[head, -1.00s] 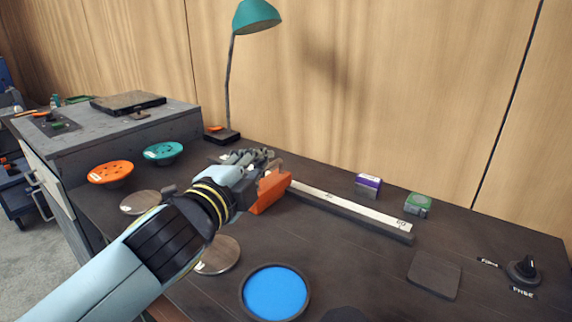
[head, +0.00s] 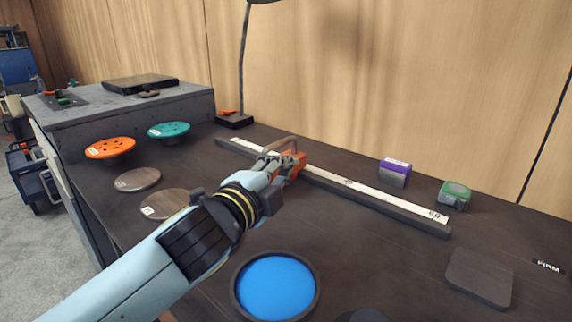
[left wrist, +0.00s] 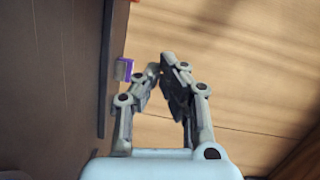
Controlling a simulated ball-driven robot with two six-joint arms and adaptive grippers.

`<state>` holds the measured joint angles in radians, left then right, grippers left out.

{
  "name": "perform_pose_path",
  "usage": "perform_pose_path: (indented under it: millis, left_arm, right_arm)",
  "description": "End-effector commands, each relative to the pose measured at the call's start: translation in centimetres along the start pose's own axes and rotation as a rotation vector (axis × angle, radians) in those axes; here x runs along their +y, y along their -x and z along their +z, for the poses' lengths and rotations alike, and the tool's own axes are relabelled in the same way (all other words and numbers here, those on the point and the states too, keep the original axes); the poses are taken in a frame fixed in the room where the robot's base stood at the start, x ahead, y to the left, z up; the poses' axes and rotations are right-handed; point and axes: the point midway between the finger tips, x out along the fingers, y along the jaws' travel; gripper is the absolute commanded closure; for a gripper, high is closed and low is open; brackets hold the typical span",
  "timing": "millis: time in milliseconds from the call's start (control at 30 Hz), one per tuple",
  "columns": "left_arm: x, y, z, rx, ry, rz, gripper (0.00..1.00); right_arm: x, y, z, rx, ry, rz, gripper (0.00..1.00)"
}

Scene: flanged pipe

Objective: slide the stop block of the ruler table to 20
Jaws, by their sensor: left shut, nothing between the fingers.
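The ruler table's white scale strip on a dark rail (head: 385,200) runs from the middle left to the right in the head view. The orange stop block (head: 297,163) sits on the rail left of its middle. The block's reading cannot be made out. My left gripper (head: 276,162) is shut and empty at the block's left and near side, overlapping it in the picture; whether they touch is unclear. The left wrist view also shows the left gripper (left wrist: 166,68), its fingers brought together, with no block between them. My right gripper is not in view.
A purple-topped box (head: 395,172) and a green tape measure (head: 454,195) stand behind the rail's right part. A blue round dish (head: 275,288) lies in front. Orange (head: 110,147) and teal (head: 169,130) flanges and wooden discs (head: 138,179) lie left. A lamp base (head: 234,121) stands behind.

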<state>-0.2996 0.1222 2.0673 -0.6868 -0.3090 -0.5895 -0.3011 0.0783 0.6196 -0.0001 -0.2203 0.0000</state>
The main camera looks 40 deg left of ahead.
Motion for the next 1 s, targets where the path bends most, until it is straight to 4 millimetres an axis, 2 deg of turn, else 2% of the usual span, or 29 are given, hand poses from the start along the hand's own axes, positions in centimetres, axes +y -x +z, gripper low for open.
perform_pose_path:
  millis: [467, 700, 1000]
  left_arm:
    - [-0.3, -9.4, 0.0, -0.001, 0.000, -0.001, 1.00]
    - [-0.1, -10.1, 3.1, 0.001, -0.004, 0.000, 1.00]
    - [-0.2, -10.3, 3.9, 0.001, 0.000, 0.000, 1.00]
  right_arm:
    - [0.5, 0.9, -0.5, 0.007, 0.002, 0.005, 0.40]
    - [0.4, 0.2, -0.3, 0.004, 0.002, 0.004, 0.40]
    - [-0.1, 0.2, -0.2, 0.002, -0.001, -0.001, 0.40]
